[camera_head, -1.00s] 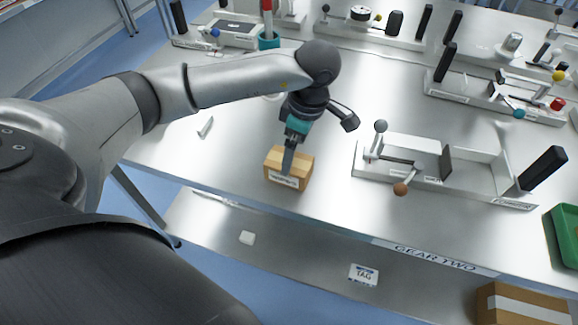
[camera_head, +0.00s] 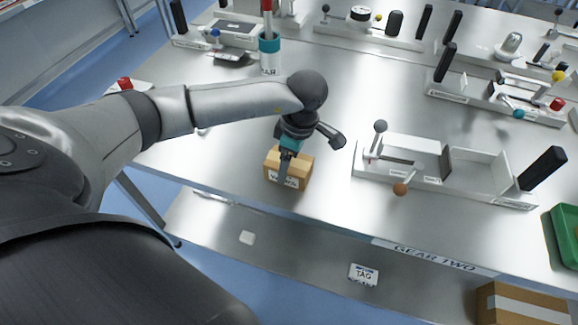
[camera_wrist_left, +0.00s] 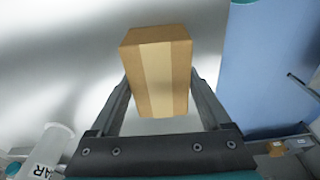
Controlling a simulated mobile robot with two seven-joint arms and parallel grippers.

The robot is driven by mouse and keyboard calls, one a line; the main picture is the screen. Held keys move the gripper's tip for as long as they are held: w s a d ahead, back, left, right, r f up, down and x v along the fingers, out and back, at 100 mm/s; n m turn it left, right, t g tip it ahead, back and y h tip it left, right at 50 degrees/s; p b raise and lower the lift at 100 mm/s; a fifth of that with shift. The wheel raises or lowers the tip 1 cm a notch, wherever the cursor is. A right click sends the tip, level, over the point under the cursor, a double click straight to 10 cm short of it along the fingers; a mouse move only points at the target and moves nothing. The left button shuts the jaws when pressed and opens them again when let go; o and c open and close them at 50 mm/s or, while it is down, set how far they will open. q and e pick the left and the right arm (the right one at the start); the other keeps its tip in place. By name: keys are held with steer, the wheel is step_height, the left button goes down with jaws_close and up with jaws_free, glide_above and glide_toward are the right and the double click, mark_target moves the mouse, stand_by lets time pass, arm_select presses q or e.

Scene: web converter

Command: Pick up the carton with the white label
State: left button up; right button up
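A small brown carton (camera_head: 297,164) with lighter tape on top stands near the front edge of the metal table. A white label with dark print shows on its front face, partly covered by a finger. My left gripper (camera_head: 285,170) is down at the carton. In the left wrist view the carton (camera_wrist_left: 162,75) lies between the two spread fingers of the left gripper (camera_wrist_left: 160,88), with narrow gaps beside its near part. The fingertips are hidden or hard to see, so contact there is unclear. The carton appears to rest on the table. My right gripper is not in view.
A white fixture (camera_head: 410,158) with knobs stands right of the carton. A white container with a teal rim (camera_head: 270,62) stands behind. Other fixtures line the back. A green tray (camera_head: 565,235) is at far right, and a larger taped box (camera_head: 522,305) is below.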

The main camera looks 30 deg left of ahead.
arm_select(q)
steer(key=c, duration=0.8)
steer(key=shift+r, duration=0.1)
steer(key=shift+c, duration=0.2)
